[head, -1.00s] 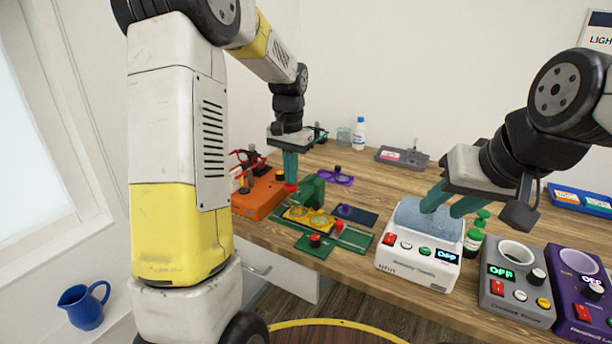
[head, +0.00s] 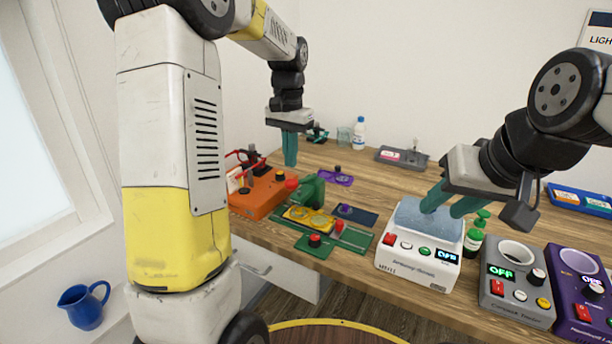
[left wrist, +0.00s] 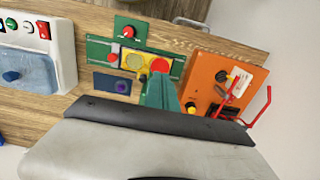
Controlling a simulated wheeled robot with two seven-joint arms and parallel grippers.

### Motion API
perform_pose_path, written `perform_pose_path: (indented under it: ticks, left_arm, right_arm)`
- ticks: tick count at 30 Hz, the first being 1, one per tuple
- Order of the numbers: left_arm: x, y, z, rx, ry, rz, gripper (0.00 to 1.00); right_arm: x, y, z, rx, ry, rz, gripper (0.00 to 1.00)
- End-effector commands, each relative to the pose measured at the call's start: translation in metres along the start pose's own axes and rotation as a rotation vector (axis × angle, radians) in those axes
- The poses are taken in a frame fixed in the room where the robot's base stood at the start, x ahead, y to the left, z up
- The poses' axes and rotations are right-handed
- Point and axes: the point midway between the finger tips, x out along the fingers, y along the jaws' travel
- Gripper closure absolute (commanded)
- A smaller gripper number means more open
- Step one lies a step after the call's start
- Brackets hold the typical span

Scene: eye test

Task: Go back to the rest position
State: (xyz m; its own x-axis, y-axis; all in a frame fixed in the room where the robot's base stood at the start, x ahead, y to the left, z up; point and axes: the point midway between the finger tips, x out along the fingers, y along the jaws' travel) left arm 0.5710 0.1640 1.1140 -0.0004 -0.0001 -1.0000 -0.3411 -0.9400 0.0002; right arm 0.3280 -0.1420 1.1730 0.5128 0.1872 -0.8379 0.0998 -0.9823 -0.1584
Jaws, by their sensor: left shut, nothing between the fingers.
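My left gripper (head: 290,162) is raised above the wooden table, fingers together with nothing between them. It hangs over the area behind the green slide holder (head: 352,238), which carries a yellow two-lens piece (head: 310,218). In the left wrist view its green fingers (left wrist: 160,78) point toward that holder, beside an orange device (left wrist: 222,85). My right gripper (head: 450,203) is over the white device with a blue-grey basin (head: 420,262). Its two green fingers are apart and reach down at the basin; I see nothing held between them.
A grey device (head: 518,300) and a purple device (head: 580,300) stand right of the white one. A green bottle (head: 474,240) is close to my right gripper. A grey tray (head: 402,158) and a white bottle (head: 359,133) are at the back. Bare table lies at mid-back.

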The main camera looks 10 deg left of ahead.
Motion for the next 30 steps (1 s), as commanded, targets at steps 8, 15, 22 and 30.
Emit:
perform_pose_path:
  ticks: [8, 15, 22, 30]
  left_arm:
    - [-0.003, 0.001, 0.002, -0.002, 0.006, 0.000, 1.00]
    - [-0.041, 0.019, 0.046, -0.054, 0.122, 0.003, 1.00]
    - [-0.071, 0.052, 0.120, -0.143, 0.303, 0.024, 1.00]
    - [-0.070, 0.089, 0.194, -0.241, 0.495, 0.063, 1.00]
  right_arm:
    - [0.000, 0.000, 0.000, 0.000, 0.000, 0.000, 0.62]
    - [0.000, 0.000, 0.000, 0.000, 0.000, 0.000, 0.62]
    - [0.000, 0.000, 0.000, 0.000, 0.000, 0.000, 0.62]
    - [0.000, 0.000, 0.000, 0.000, 0.000, 0.000, 0.62]
